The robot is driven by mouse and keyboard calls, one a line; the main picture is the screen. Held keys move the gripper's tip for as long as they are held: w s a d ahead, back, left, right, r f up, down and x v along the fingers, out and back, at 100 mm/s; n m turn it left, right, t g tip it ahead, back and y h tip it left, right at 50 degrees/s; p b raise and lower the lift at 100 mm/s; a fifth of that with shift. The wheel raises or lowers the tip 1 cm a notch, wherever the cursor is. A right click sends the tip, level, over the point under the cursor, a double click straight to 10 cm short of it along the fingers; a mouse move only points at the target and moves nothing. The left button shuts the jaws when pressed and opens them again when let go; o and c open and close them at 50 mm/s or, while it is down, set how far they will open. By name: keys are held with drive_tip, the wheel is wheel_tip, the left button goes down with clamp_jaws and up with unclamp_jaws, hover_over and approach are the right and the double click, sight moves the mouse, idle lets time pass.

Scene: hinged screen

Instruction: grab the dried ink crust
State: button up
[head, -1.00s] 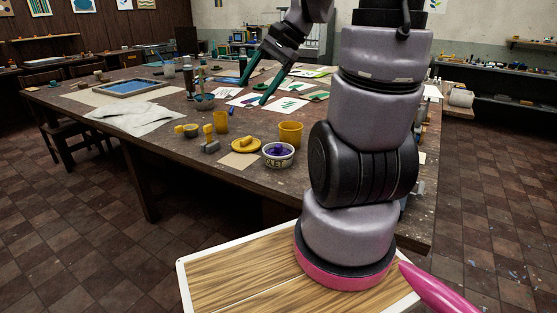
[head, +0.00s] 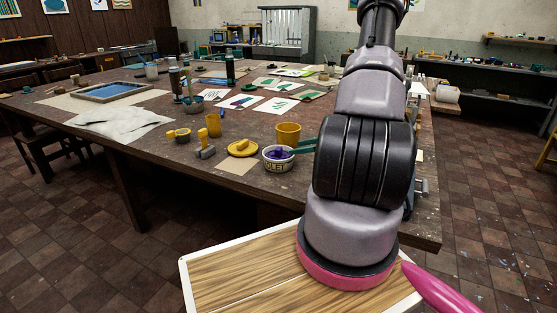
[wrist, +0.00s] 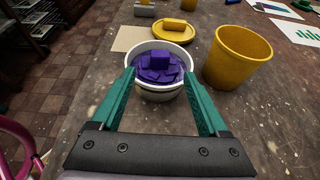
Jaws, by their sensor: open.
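A white bowl (head: 278,164) with dark lettering ending in "LET" stands near the table's front edge; it also shows in the wrist view (wrist: 160,92). Purple chunks fill it, and a raised purple block, seemingly the dried ink crust (wrist: 159,59), sits on top; purple also shows in the head view (head: 279,153). My gripper (wrist: 159,75) is open and empty. In the wrist view its green fingers flank the near part of the bowl. In the head view my gripper (head: 299,148) shows green at the bowl's right, mostly hidden by my arm.
A yellow cup (wrist: 237,56) stands close to the right of the bowl. A yellow dish (wrist: 174,32) with a yellow block (wrist: 175,24) lies behind it, beside a tan sheet (wrist: 130,38). A stamp-like tool (head: 206,147) and another yellow cup (head: 214,125) stand to the left.

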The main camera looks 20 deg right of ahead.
sight(281, 149)
drive_tip(key=x, duration=0.9)
drive_tip(key=shift+w+a+r, duration=0.1)
drive_tip(key=shift+w+a, duration=0.05)
drive_tip(key=shift+w, duration=0.1)
clamp_jaws()
